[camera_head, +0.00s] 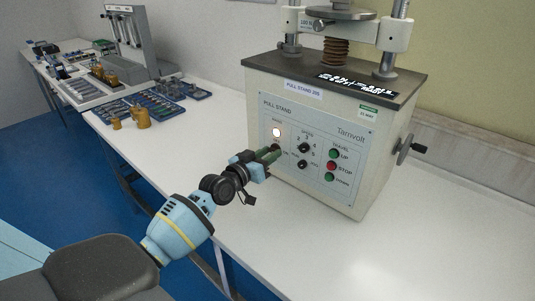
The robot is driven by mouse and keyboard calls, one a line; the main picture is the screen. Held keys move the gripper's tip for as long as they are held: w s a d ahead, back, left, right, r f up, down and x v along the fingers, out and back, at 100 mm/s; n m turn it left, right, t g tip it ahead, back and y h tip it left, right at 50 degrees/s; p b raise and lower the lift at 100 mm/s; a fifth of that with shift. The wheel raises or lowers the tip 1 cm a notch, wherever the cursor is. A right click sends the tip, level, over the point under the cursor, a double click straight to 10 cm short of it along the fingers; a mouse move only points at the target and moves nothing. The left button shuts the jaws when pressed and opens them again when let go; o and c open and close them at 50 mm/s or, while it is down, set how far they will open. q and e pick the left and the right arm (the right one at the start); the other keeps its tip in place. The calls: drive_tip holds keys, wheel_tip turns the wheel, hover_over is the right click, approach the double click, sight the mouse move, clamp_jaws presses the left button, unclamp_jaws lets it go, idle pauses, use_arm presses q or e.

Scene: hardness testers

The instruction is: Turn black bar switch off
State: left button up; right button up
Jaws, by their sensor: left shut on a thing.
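The pull stand tester (378,160) is a cream box with a dark top, standing on the white table. Its front panel carries a lit round lamp (276,133) at the upper left. My left gripper (272,151) is at the panel just below this lamp, shut on the black bar switch (276,147). The gripper's fingers hide most of the switch, so its angle cannot be told. My right gripper is not in view.
Black knobs (304,148) and green and red travel buttons (332,166) sit right of the gripper. A crank (409,149) sticks out on the tester's right side. Brass weights (140,117) and blue trays (170,101) stand at the left. The table's front (330,250) is clear.

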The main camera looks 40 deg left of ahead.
use_arm(q)
drive_tip(key=n, duration=0.3)
drive_tip(key=shift+n, duration=0.3)
drive_tip(key=n+p, duration=0.1)
drive_tip(key=n, duration=0.3)
drive_tip(key=shift+n, duration=0.3)
drive_tip(key=n, duration=0.4)
drive_tip(key=shift+n+p, duration=0.4)
drive_tip(key=shift+n, duration=1.2)
drive_tip(key=o, duration=1)
